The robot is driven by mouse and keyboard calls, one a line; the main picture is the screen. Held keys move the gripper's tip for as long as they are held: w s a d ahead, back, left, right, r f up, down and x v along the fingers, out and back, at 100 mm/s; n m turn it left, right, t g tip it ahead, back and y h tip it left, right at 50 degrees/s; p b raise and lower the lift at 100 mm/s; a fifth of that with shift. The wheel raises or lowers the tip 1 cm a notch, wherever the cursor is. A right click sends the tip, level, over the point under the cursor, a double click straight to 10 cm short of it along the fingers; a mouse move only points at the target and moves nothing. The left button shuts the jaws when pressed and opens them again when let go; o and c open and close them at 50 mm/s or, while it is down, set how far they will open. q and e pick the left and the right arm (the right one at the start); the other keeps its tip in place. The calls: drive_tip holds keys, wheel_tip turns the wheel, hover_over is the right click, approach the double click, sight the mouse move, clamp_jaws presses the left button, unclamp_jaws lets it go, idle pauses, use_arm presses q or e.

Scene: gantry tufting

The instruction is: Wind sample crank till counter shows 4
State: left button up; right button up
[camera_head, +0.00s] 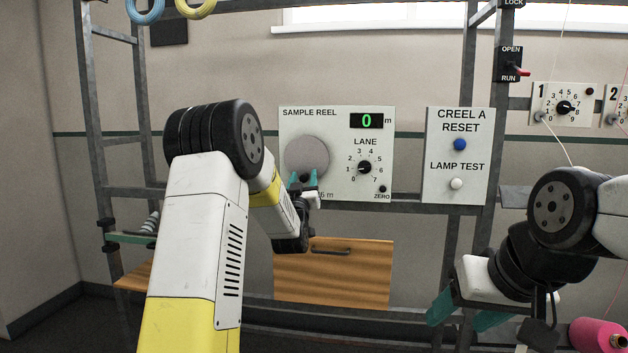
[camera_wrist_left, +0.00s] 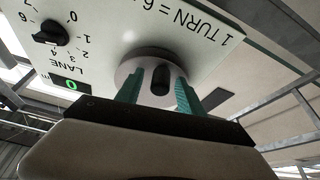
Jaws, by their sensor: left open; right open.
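The sample reel panel (camera_head: 340,120) is a white board with a grey round crank disc (camera_head: 306,152) on its left. Its counter (camera_head: 367,121) shows a green 0. My left gripper (camera_head: 303,180) is at the disc's lower edge. In the left wrist view its teal fingers (camera_wrist_left: 160,88) are apart, one on each side of the dark crank knob (camera_wrist_left: 160,82) on the disc (camera_wrist_left: 148,64). I cannot tell whether they touch it. My right gripper (camera_head: 452,312) is open and empty at the lower right, away from the panel.
The LANE knob (camera_head: 365,167) and ZERO button (camera_head: 382,188) are on the same panel. A second panel (camera_head: 456,195) with blue and white buttons stands to its right. A wooden drawer front (camera_head: 334,285) is below. A pink cone (camera_head: 598,334) is at the lower right.

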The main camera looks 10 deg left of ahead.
use_arm(q)
clamp_jaws()
idle(1.4)
